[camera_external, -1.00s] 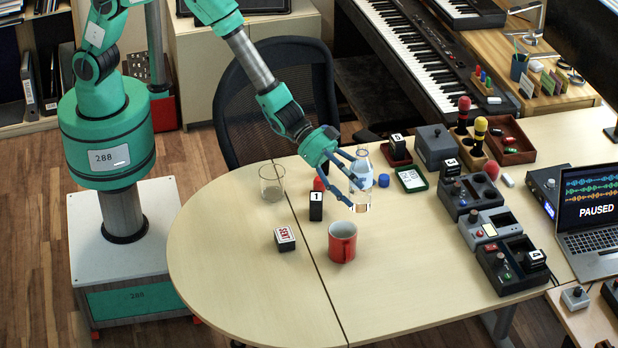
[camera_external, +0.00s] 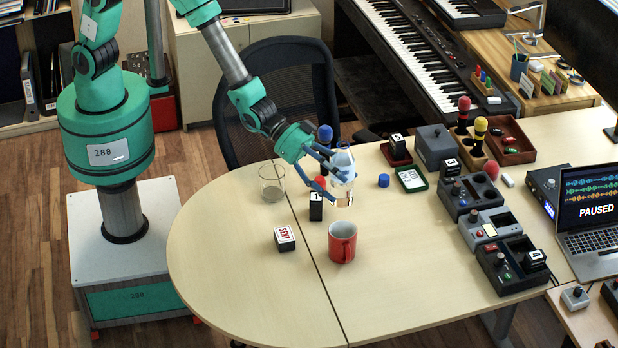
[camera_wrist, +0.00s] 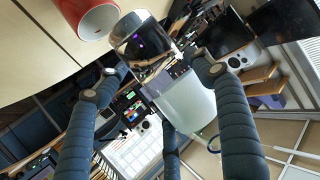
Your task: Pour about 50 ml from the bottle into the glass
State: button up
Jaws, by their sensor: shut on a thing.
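My gripper (camera_external: 336,180) is shut on the clear bottle (camera_external: 343,160) and holds it over the table, behind the red mug. The bottle looks close to upright, and my fingers hide part of its sides. In the wrist view the bottle (camera_wrist: 185,105) lies between my blue fingers (camera_wrist: 150,90), with a shiny end towards the red mug. The clear glass (camera_external: 272,184) stands upright on the table, left of my gripper and apart from the bottle. Whether it holds any liquid is hard to tell.
The red mug (camera_external: 342,242) stands in front of the bottle. A black block with a white label (camera_external: 316,206) stands between glass and bottle; another block (camera_external: 285,238) lies in front. Control boxes (camera_external: 485,228) fill the right. The table's left end (camera_external: 220,250) is clear.

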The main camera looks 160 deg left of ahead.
jog(key=s+d+n+g+y+p, duration=0.4)
jog(key=s+d+n+g+p, duration=0.35)
jog(key=s+d, duration=0.9)
jog(key=shift+y, duration=0.3)
jog(key=f, duration=0.4)
jog(key=w+f, duration=0.1)
jog(key=f, duration=0.4)
jog(key=d+f, duration=0.1)
jog(key=f, duration=0.3)
jog(key=shift+w+d+f, duration=0.1)
jog(key=shift+w+f, duration=0.15)
jog(key=shift+r+n+b, duration=0.1)
jog(key=shift+n+b, duration=0.15)
jog(key=shift+b, duration=0.05)
